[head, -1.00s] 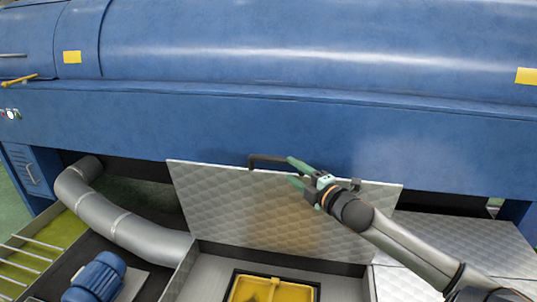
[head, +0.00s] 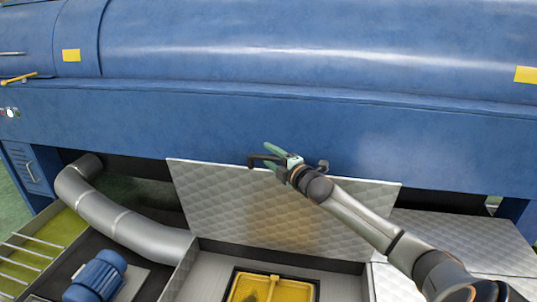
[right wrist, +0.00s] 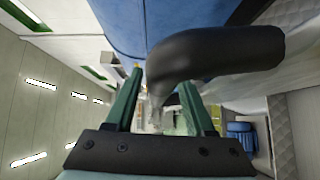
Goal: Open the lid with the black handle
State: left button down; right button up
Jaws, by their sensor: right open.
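The lid (head: 230,205), a quilted metal plate, stands raised and steep in the head view, below the blue drum housing. Its black handle (head: 254,160) runs along the top edge; my right gripper covers the middle part. My right gripper (head: 268,156) is open at the handle, its green fingers pointing left. In the right wrist view the handle (right wrist: 225,50) looms large, and its bend lies across the gap between the open fingers (right wrist: 160,78). I cannot tell whether the fingers touch it. My left gripper is not in view.
Below the lid is an open bay with a yellow tray (head: 232,290). The blue housing (head: 300,125) is close behind the lid. A grey duct (head: 130,225) and a blue motor (head: 97,277) are at left. A quilted panel (head: 460,243) lies at right.

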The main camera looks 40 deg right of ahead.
jog(key=shift+w, duration=0.65)
grip_shut()
dwell(1.1)
